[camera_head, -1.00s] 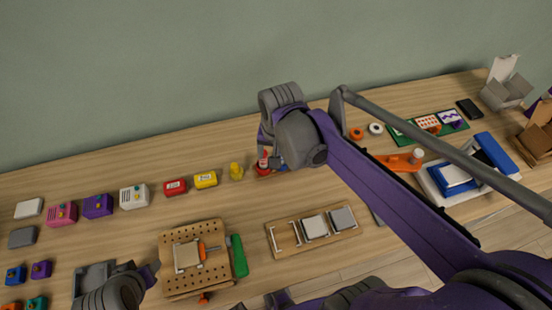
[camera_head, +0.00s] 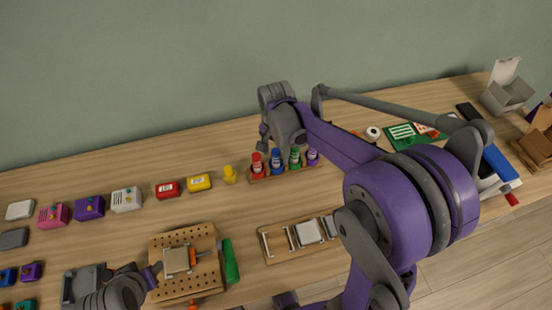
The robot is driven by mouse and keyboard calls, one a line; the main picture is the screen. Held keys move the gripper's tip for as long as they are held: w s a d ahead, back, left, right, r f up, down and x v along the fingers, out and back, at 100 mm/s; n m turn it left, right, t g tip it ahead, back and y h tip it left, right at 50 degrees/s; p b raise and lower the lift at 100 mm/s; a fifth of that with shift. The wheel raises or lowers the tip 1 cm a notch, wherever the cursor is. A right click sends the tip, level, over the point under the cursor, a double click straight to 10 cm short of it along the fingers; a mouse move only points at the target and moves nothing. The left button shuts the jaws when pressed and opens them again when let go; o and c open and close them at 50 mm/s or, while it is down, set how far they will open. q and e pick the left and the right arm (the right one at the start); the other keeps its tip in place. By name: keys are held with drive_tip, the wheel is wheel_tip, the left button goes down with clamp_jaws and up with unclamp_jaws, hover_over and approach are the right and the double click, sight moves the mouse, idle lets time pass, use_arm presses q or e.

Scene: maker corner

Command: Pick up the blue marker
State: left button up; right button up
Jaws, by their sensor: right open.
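The blue marker (camera_head: 276,164) stands upright in a wooden rack (camera_head: 284,174) at the back middle of the table. A red marker (camera_head: 257,166) is to its left. A green marker (camera_head: 295,160) and a purple marker (camera_head: 312,157) are to its right. My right gripper (camera_head: 280,146) is open and empty, just above and behind the blue and green markers in the picture, partly covering their tops. I cannot tell whether it touches them. My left gripper (camera_head: 150,274) is low at the left, by the pegboard's edge; its jaws are unclear.
A yellow object (camera_head: 229,174) stands left of the rack, beside yellow (camera_head: 199,182) and red (camera_head: 168,189) boxes. A pegboard (camera_head: 190,240) and a green-handled tool (camera_head: 230,262) lie in front. A wooden tray (camera_head: 280,251) lies nearer. My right arm hides the right middle of the table.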

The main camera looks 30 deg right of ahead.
sight(276, 158)
wheel_tip(276, 158, down, 3)
drive_tip(key=shift+w+d+f, duration=0.1)
drive_tip(key=shift+d+f, duration=0.05)
drive_tip(key=shift+c, duration=0.2)
clamp_jaws()
